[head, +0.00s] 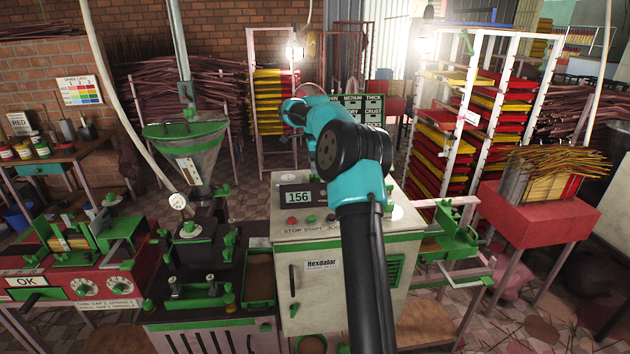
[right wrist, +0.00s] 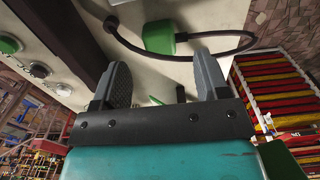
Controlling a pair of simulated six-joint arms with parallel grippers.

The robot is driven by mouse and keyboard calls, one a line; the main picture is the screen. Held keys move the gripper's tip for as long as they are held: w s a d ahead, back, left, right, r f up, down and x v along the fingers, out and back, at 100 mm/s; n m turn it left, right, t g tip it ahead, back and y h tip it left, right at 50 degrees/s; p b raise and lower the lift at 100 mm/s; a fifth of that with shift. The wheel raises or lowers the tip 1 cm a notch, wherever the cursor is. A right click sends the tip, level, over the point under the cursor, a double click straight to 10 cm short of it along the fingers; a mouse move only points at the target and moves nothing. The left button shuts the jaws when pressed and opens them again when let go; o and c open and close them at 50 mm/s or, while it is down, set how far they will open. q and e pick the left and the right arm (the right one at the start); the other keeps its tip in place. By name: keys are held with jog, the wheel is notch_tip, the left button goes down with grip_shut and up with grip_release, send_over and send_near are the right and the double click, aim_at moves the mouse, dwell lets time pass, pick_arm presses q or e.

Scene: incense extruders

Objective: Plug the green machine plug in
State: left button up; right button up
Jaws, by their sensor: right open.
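The green plug (right wrist: 158,37) shows at the top of the right wrist view, with a black cable (right wrist: 215,57) looping around it. It lies against the pale surface of the cream machine (right wrist: 205,20). My right gripper (right wrist: 160,66) is open and empty, its two grey fingers spread just short of the plug, which sits beyond the gap between them. In the head view my right arm reaches over the cream machine (head: 295,258) and covers part of its top; the plug cannot be made out there. I cannot pick out a socket. My left gripper is not in view.
A red machine (head: 75,283) and a hopper (head: 188,160) stand left. A tray rack (head: 470,130) and a red stand (head: 540,213) with incense sticks stand right.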

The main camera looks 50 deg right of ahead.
aim_at(315, 176)
jog(key=shift+f, duration=2.6)
jog(key=c, duration=1)
jog(key=shift+o, duration=0.2)
jog(key=shift+r, duration=0.15)
notch_tip(315, 176, up, 10)
jog(key=shift+f, duration=0.1)
